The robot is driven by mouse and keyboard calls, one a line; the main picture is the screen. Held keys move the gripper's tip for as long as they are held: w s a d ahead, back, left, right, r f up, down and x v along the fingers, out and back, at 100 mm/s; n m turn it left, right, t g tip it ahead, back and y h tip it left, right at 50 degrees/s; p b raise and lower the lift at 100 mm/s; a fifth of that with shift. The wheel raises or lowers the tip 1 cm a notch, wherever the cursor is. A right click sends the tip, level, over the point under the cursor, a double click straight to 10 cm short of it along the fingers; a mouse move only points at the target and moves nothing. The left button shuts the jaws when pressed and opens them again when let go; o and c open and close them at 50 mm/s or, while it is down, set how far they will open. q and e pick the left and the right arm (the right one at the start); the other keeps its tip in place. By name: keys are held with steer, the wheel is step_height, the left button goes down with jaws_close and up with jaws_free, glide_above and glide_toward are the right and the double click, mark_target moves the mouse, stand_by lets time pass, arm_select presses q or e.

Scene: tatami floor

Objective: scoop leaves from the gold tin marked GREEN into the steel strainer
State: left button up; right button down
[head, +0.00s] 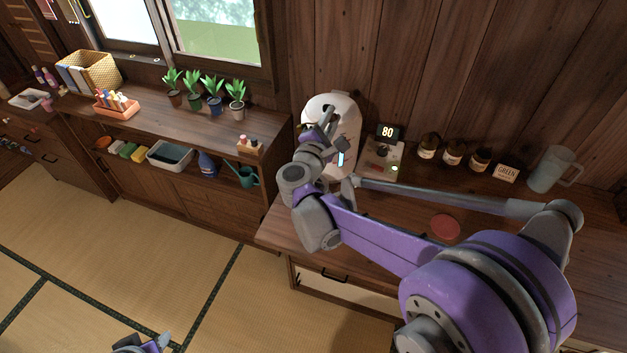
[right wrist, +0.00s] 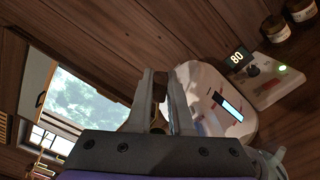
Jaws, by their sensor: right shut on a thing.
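A small block-shaped thing marked GREEN (head: 506,173) stands on the counter at the right in the head view; its face looks cream, and leaves cannot be seen. I cannot make out a steel strainer in either view. My right gripper (head: 328,128) is in front of the white appliance in the head view. In the right wrist view its two fingers (right wrist: 162,98) are a little apart, with a small dark brown thing (right wrist: 157,122) between them that I cannot identify. A purple and grey part of my left arm (head: 145,344) shows at the bottom edge; its jaws are unclear.
The white appliance (head: 347,112) stands against the wall beside a panel reading 80 (head: 387,132). Several brown jars (head: 453,152) and a pale pitcher (head: 553,168) line the back. A red disc (head: 445,227) lies on the counter. Potted plants (head: 213,103) stand on the left cabinet.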

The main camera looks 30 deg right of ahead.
arm_select(q)
steer(key=shift+w, duration=0.2)
arm_select(e)
steer(key=shift+w+d+f, duration=0.1)
arm_select(q)
steer(key=shift+s+r, duration=0.1)
steer(key=shift+r, duration=0.05)
arm_select(e)
steer(key=shift+d+m, duration=0.1)
steer(key=shift+m, duration=0.2)
